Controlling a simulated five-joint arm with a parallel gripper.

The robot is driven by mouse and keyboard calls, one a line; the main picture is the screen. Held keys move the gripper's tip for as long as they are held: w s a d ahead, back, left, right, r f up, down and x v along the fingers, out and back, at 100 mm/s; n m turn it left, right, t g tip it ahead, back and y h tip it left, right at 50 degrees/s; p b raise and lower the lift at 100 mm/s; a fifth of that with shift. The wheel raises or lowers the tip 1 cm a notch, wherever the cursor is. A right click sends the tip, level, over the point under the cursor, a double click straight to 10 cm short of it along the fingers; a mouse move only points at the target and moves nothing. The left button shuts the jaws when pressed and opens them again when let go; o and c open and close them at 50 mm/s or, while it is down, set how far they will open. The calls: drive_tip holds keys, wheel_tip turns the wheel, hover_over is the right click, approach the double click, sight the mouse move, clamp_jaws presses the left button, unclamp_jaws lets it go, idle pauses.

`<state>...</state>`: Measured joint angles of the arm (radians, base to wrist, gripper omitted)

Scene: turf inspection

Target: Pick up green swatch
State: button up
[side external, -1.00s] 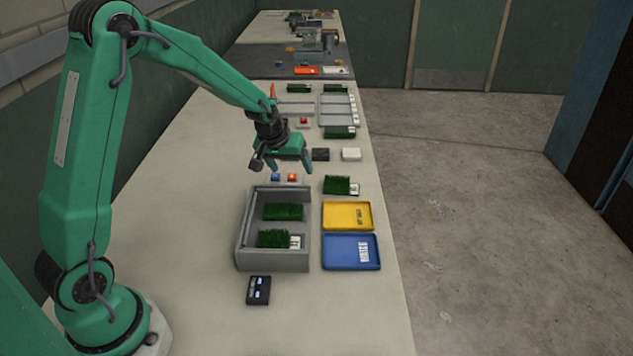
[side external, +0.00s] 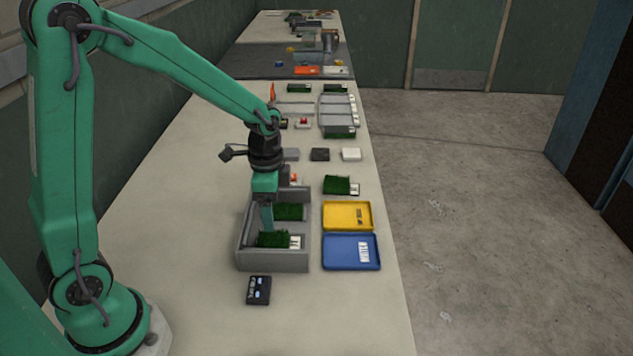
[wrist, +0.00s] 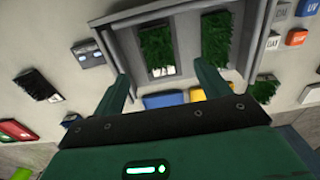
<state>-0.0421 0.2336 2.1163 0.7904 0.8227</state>
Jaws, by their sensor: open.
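Two green turf swatches lie in the grey tray (side external: 241,255) in the side view. The near swatch (side external: 272,240) has a white label at its right end. The far swatch (side external: 289,211) is partly hidden by my gripper. My gripper (side external: 266,222) is open and points down into the tray. In the wrist view its two fingers (wrist: 164,70) are apart, with the labelled swatch (wrist: 157,47) lying between and beyond the tips. The other tray swatch (wrist: 216,38) is beside it. A third swatch (side external: 337,185) with a white tag lies outside, behind the yellow tray.
A yellow tray (side external: 336,216) and a blue tray (side external: 336,254) stand right of the grey tray, near the table's right edge. A small black device (side external: 259,290) lies in front. The grey tray's raised walls surround the swatches. The table's left side is clear.

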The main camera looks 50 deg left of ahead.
sight(274, 236)
drive_tip(key=shift+f, duration=1.35)
drive_tip(key=shift+d+f, duration=0.15)
drive_tip(key=shift+f, duration=2.45)
drive_tip(key=shift+c, duration=0.2)
drive_tip(key=c, duration=1.1)
drive_tip(key=shift+r, duration=0.1)
